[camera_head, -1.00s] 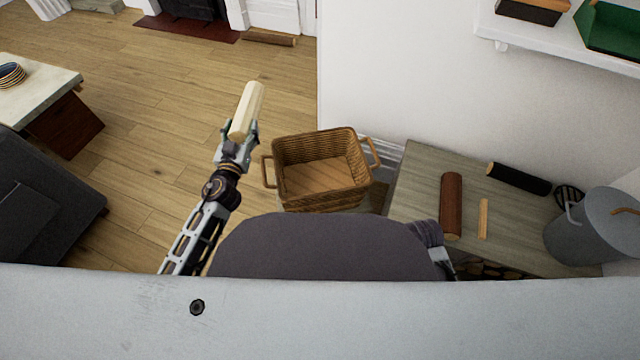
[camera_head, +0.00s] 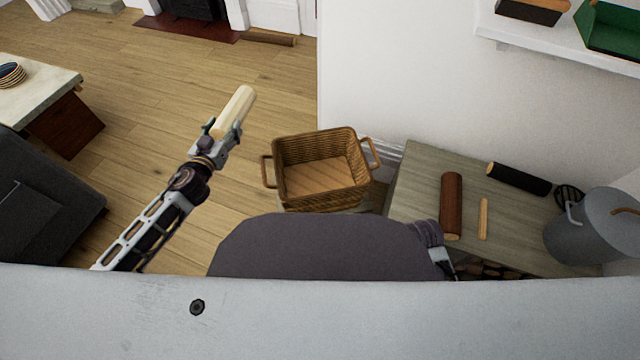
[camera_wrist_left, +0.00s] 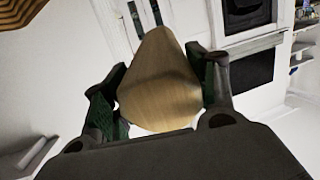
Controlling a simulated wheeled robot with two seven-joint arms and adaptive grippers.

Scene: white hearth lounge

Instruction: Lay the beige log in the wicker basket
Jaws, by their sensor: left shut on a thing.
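My left gripper (camera_head: 222,134) is shut on the beige log (camera_head: 236,108) and holds it up in the air, left of the basket. The log is pale and points away up and to the right in the head view. In the left wrist view the log (camera_wrist_left: 160,85) sits between the two fingers. The wicker basket (camera_head: 352,200) is brown with two side handles and looks empty. The log and gripper are apart from it. My right gripper is not seen; a small part of my right arm shows beside the dark body part at lower middle.
A wooden bench (camera_head: 420,190) at right holds a red-brown log (camera_head: 451,205), a thin stick (camera_head: 483,218), a black log (camera_head: 518,179) and a grey lidded bucket (camera_head: 590,235). A white wall (camera_head: 400,70) stands behind the basket. A low table (camera_head: 40,85) is at left. Open floor lies between.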

